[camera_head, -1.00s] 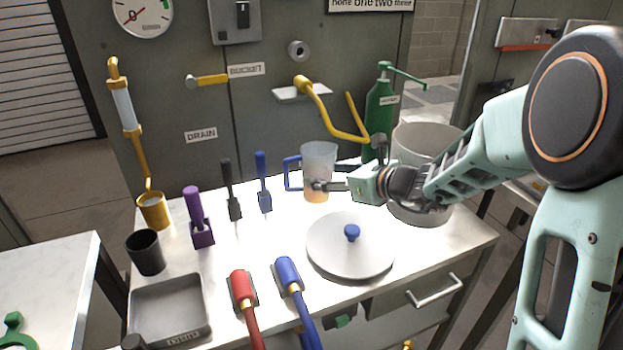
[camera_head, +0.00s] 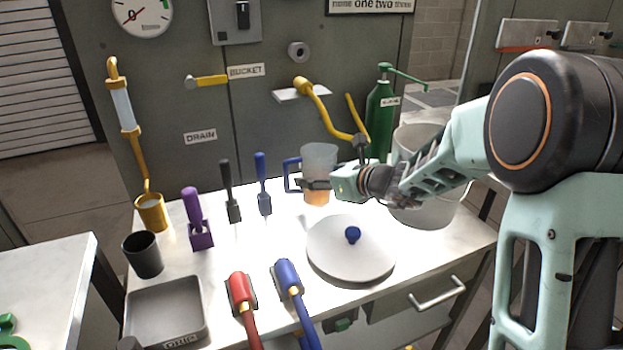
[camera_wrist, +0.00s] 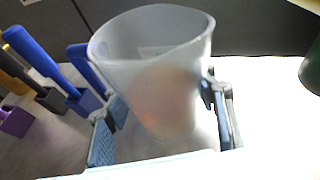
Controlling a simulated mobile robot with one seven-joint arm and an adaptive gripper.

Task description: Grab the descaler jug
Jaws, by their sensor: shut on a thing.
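The descaler jug (camera_head: 319,160) is a translucent cup-shaped jug with a blue handle on its left and orange liquid low inside. It stands upright at the back of the white bench top. My gripper (camera_head: 316,184) reaches in from the right and is shut on the jug's lower body. In the wrist view the jug (camera_wrist: 155,75) fills the middle, tilted in the picture, with the fingers of my gripper (camera_wrist: 160,125) on either side of it. I cannot tell whether its base touches the bench.
A round white lid with a blue knob (camera_head: 352,236) lies just in front. Blue (camera_head: 263,185) and black (camera_head: 230,195) upright handles stand left. A yellow pipe (camera_head: 320,108) hangs above.

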